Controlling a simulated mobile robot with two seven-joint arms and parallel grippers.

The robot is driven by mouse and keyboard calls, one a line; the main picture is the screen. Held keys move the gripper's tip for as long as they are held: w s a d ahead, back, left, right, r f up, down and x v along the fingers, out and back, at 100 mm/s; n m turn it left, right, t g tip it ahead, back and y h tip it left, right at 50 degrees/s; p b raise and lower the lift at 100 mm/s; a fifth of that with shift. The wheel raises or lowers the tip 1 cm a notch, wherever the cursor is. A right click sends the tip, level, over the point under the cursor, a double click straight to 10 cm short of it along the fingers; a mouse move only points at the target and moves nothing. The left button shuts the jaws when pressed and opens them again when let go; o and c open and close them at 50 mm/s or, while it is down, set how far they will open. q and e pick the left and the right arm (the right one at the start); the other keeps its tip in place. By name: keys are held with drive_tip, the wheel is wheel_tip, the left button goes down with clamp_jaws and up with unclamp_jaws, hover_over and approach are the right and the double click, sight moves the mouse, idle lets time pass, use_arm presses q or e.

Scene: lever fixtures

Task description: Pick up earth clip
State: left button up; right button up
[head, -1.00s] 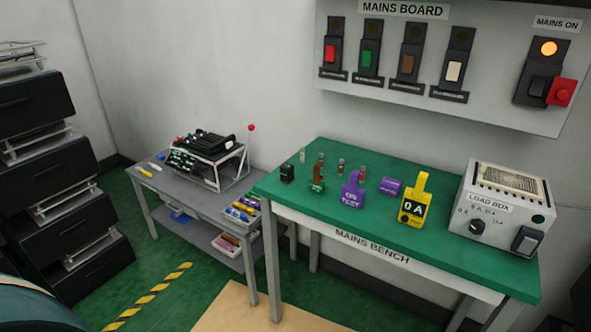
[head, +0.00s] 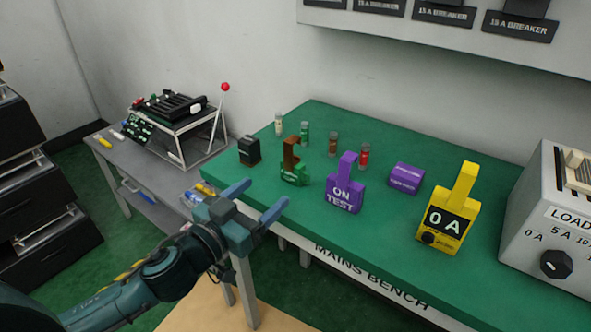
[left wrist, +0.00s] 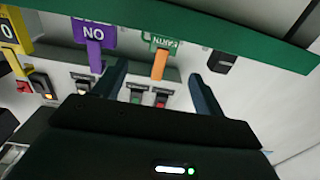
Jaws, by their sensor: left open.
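A small green block with an upright copper-brown tab, which looks like the earth clip (head: 293,173), stands on the green mains bench (head: 330,232) near its left front. It also shows, upside down, in the left wrist view (left wrist: 160,46), between and beyond my fingers. My left gripper (head: 265,195) is open and empty, at the bench's front left edge, apart from the clip. Its spread fingers also show in the left wrist view (left wrist: 158,74). My right gripper is not in view.
A purple ON TEST tag (head: 346,190) stands just right of the clip, and a black block (head: 249,151) to its left. Several small cylinders stand behind. A purple block (head: 406,178), yellow meter (head: 448,215) and load box (head: 555,225) are further right. A grey side table (head: 108,152) is left.

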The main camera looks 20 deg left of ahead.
sight(287, 170)
use_arm(q)
drive_tip(key=x, duration=0.6)
drive_tip(key=shift+p, duration=0.3)
drive_tip(key=shift+a+p+x, duration=0.2)
drive_tip(key=shift+p+x, duration=0.1)
drive_tip(key=shift+x, duration=2.3)
drive_tip(key=shift+c, duration=0.3)
drive_tip(key=c, duration=1)
